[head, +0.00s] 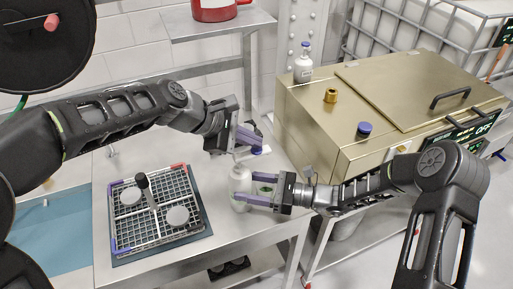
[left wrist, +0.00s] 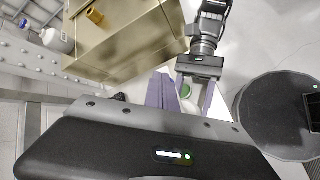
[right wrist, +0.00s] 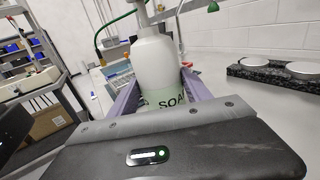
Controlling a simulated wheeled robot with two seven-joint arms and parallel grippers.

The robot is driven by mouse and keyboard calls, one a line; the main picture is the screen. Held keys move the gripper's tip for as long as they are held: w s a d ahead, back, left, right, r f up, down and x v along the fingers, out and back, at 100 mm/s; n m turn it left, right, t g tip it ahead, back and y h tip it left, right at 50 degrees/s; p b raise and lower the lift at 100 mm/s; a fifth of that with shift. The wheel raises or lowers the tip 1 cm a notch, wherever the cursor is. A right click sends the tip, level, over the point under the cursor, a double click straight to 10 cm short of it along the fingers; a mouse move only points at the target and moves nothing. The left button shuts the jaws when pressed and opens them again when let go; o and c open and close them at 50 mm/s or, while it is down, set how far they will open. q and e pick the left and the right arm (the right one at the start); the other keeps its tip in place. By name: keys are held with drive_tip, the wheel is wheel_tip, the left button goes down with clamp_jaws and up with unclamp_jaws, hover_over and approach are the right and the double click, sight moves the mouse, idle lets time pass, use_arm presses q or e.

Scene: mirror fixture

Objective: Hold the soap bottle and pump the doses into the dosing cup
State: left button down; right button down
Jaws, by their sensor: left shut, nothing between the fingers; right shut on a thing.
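The white soap bottle (head: 241,180) stands upright at the right part of the steel table. My right gripper (head: 250,190) is shut around its body from the right. The right wrist view shows the white bottle (right wrist: 155,62) between the purple fingers, with a pale green label reading "SOA…" and the pump stem at the top edge. My left gripper (head: 248,138) is shut and empty, close above the bottle's top. In the left wrist view its purple fingers (left wrist: 162,92) are together. The pump head is mostly hidden by the left gripper. I cannot make out a dosing cup.
A wire rack (head: 125,235) with round white pieces sits on a dark mat at the table's left. A brass-coloured cabinet (head: 385,105) with a lid stands to the right, carrying a small bottle (head: 303,68) and a blue cap (head: 364,129). A red pot (head: 213,8) is on the shelf.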

sight(253, 150)
use_arm(q)
drive_tip(key=shift+r, duration=0.5)
drive_tip(key=shift+r, duration=0.1)
drive_tip(key=shift+r, duration=2.4)
idle(0.7)
wheel_tip(253, 150, up, 4)
drive_tip(key=shift+f, duration=0.1)
drive_tip(key=shift+f, duration=0.15)
drive_tip(key=shift+f, duration=4.25)
drive_tip(key=shift+f, duration=0.15)
